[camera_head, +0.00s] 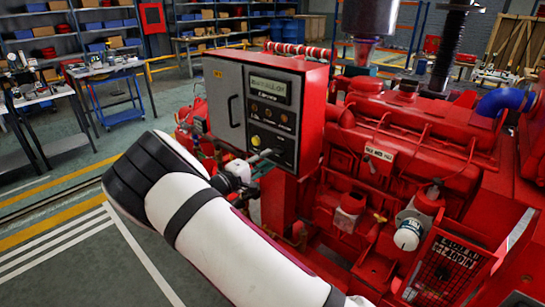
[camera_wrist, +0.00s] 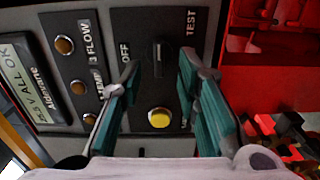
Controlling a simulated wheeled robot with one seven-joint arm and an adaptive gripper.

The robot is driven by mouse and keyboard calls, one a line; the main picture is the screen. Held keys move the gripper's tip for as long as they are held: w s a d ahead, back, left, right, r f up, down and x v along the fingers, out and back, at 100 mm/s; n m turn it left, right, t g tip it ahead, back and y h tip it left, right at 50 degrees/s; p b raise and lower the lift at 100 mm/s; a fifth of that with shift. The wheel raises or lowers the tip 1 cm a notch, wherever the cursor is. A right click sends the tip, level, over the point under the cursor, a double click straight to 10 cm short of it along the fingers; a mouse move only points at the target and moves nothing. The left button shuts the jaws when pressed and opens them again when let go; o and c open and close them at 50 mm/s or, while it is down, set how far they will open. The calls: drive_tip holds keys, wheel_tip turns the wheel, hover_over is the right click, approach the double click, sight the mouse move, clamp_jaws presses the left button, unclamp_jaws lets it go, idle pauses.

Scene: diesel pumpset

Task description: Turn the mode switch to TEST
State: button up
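The control panel (camera_head: 270,110) is the grey front of a red box on the pumpset. The mode switch (camera_wrist: 158,54) is a small dark knob on a black plate, seen in the wrist view, where the picture is turned sideways. OFF is printed to its left and TEST to its right; another label is mostly hidden by a finger. The knob looks roughly in line with the picture's vertical; its exact setting is hard to tell. My gripper (camera_wrist: 157,74) is open, its fingertips on either side of the knob with gaps. My gripper (camera_head: 264,158) also shows at the panel's lower part.
A yellow button (camera_wrist: 159,118) sits between my fingers, near the knob. Amber lamps (camera_wrist: 65,46) and a display (camera_wrist: 20,82) lie to the left. The red engine (camera_head: 400,150) fills the right side. Floor at left is clear, with workbenches (camera_head: 105,70) beyond.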

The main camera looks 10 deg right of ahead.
drive_tip(key=v, duration=0.7)
drive_tip(key=shift+s+a, duration=0.15)
drive_tip(key=shift+a, duration=0.1)
drive_tip(key=s+d+r+m+g+y, duration=0.6)
drive_tip(key=s+d+r+g, duration=0.35)
drive_tip(key=s+d, duration=0.5)
drive_tip(key=s+a+r+t+y, duration=0.1)
drive_tip(key=s+r+y, duration=0.2)
drive_tip(key=s, duration=0.5)
drive_tip(key=s+a+r+t+y, duration=0.2)
drive_tip(key=s+r+y, duration=0.1)
drive_tip(key=s, duration=0.5)
drive_tip(key=s+a+r+t+y, duration=0.2)
drive_tip(key=s+r+y, duration=0.1)
drive_tip(key=s, duration=0.6)
drive_tip(key=shift+r+m, duration=0.3)
drive_tip(key=shift+r, duration=0.3)
